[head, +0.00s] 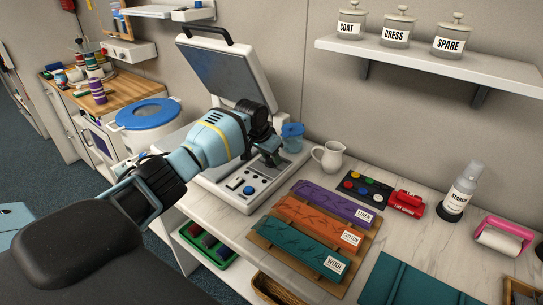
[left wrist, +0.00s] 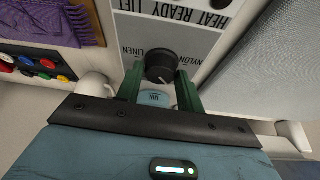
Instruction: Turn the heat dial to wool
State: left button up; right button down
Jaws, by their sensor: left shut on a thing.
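The white press (head: 270,85) stands on the counter with its lid raised. In the left wrist view the black heat dial (left wrist: 160,64) sits on a grey panel (left wrist: 195,40). Inverted labels reading LINEN and NYLON show on either side of it, and HEAT READY LIFT is printed above. My left gripper (left wrist: 160,84) has its green fingers on both sides of the dial and is shut on it. In the head view my left gripper (head: 271,158) reaches down to the press and hides the dial. I cannot tell which label the dial points at. My right gripper is not in view.
Purple, orange and teal cloths (head: 303,248) labelled LINEN, COTTON and WOOL lie in front of the press. A blue cup (head: 292,137) and white jug (head: 329,156) stand close to the gripper. A starch bottle (head: 459,192) stands farther right. Jars line the shelf (head: 420,65) above.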

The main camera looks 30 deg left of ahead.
pick_arm(q)
jog(key=shift+a+f+m+h, duration=0.1)
jog(key=shift+m+h, duration=0.3)
jog(key=shift+m, duration=0.6)
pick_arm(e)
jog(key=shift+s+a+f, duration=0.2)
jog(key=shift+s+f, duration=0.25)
pick_arm(q)
jog(key=o, duration=1)
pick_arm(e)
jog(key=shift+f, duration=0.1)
pick_arm(q)
jog(key=v, duration=0.6)
jog(key=shift+r+p, duration=0.35)
jog(key=shift+s+a+r, duration=0.1)
jog(key=shift+s+r, duration=0.2)
jog(key=shift+r, duration=0.3)
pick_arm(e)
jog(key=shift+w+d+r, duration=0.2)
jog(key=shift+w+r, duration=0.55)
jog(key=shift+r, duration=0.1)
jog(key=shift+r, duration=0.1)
